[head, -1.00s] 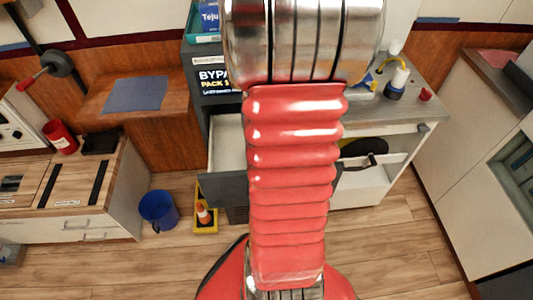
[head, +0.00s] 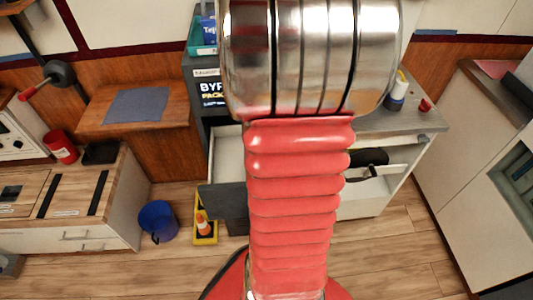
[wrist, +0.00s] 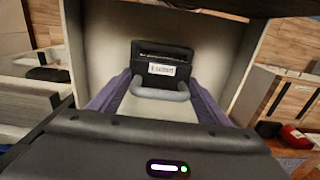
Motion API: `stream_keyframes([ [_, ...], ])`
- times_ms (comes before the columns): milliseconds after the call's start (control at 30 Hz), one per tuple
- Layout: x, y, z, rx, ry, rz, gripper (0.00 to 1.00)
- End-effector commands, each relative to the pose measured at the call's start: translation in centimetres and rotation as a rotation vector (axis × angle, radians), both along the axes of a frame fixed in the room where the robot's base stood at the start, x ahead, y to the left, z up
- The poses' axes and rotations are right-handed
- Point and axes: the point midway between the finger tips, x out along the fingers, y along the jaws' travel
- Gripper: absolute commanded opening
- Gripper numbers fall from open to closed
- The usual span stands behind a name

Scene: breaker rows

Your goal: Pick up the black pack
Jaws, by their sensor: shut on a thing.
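The black pack (wrist: 162,58) shows in the wrist view, with a pale label on its face and a grey handle-like bar in front of it. My gripper (wrist: 160,86) reaches toward it with two purplish fingers, one at each side, and is shut on it. Pale walls surround the pack, like the inside of a drawer or bin. Whether it touches the floor of that space I cannot tell. In the head view my arm hides the gripper and the pack.
An open drawer (head: 227,150) juts from the grey cabinet left of my arm. A blue bucket (head: 158,220) and a yellow tray (head: 205,232) holding an orange cone stand on the floor. A bottle (head: 397,92) and a red item (head: 425,104) stand on the right counter.

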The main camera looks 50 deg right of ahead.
Motion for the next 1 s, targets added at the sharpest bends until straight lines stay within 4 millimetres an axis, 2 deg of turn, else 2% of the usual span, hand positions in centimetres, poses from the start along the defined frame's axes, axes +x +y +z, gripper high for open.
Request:
stream_keyframes([
  [33,0.1,-0.2,1.0,-0.007,-0.006,0.0,0.08],
  [200,0.1,-0.2,3.7,-0.006,-0.005,0.0,0.08],
  [400,0.1,-0.1,6.1,-0.005,-0.004,0.0,0.08],
  [600,0.1,-0.1,7.1,-0.004,-0.003,0.0,0.08],
  [1000,0.1,-0.1,7.1,-0.003,-0.003,0.0,0.08],
])
